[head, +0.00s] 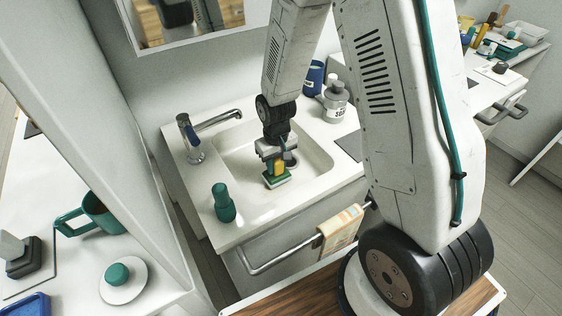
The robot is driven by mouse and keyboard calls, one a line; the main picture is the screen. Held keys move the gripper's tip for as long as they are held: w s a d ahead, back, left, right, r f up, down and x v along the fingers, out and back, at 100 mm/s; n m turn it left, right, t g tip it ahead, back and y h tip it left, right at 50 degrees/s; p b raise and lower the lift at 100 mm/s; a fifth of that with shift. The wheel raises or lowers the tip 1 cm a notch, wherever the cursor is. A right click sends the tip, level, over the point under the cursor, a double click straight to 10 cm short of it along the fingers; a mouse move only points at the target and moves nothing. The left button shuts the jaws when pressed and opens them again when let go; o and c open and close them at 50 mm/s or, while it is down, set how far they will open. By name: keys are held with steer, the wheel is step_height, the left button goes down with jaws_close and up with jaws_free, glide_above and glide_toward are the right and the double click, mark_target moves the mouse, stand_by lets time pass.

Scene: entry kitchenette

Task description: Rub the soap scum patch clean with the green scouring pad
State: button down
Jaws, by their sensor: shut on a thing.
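My gripper (274,155) is shut on the green scouring pad (277,180), which has a yellow upper part and a green underside. The gripper points down into the white sink basin (230,158), with the pad low over the basin's near part. I cannot tell whether the pad touches the surface. I cannot make out the soap scum patch; it may be hidden under the pad or too faint to see.
A faucet (196,150) stands at the sink's left and a green bottle (223,203) at its front left. A grey labelled bottle (335,102) and a blue cup (314,78) stand behind right. A towel (340,228) hangs on the front rail.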

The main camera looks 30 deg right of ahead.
steer(key=shift+a, duration=0.25)
steer(key=shift+d, duration=0.95)
steer(key=shift+d, duration=0.15)
steer(key=shift+d, duration=0.1)
steer(key=shift+d+r, duration=0.1)
steer(key=shift+r, duration=0.45)
steer(key=shift+a, duration=0.35)
steer(key=shift+s+a+f, duration=0.1)
steer(key=shift+a+f, duration=0.1)
steer(key=shift+a, duration=1.75)
